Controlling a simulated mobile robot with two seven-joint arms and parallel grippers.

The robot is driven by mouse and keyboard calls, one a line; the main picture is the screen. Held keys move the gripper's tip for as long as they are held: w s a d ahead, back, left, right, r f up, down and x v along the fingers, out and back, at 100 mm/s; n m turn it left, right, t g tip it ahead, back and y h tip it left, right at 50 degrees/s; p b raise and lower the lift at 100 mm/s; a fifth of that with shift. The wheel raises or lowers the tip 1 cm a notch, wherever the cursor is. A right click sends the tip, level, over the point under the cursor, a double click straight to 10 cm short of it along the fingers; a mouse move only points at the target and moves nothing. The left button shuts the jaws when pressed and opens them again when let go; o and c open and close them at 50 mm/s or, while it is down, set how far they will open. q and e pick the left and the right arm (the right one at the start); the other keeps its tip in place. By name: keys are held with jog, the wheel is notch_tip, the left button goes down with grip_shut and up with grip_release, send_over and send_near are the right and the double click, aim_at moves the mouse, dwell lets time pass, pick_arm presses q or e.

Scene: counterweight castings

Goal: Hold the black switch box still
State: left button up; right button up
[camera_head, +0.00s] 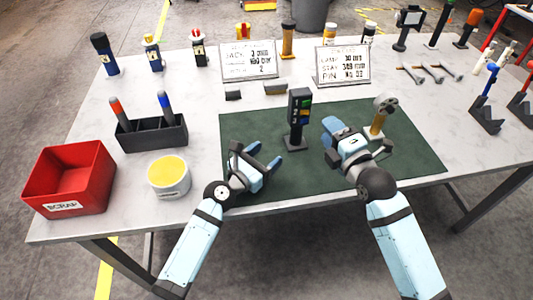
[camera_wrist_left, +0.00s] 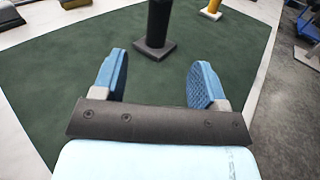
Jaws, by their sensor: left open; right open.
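The black switch box (camera_head: 299,107) stands upright on its square base on the dark green mat (camera_head: 240,130), with coloured buttons on its face. In the left wrist view its black post and base (camera_wrist_left: 155,45) show beyond my fingertips; its top is cut off. My left gripper (camera_head: 266,155) is open and empty, in front and to the left of the box, apart from it. Its two blue fingers (camera_wrist_left: 158,75) are spread in the left wrist view. My right gripper (camera_head: 350,135) is open to the right of the box, apart from it; its fingers are partly hidden.
A yellow post with a round grey head (camera_head: 383,112) stands close by my right gripper. A red scrap bin (camera_head: 70,178), a yellow-topped tub (camera_head: 169,176) and a black holder (camera_head: 152,134) stand at the left. Two sign boards (camera_head: 248,60) (camera_head: 343,65) stand at the back.

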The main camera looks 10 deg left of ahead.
aim_at(293, 131)
pick_arm(q)
jog(key=shift+w+d+n, duration=0.3)
jog(key=shift+w, duration=0.3)
jog(key=x, duration=1.3)
jog(key=shift+r, duration=0.1)
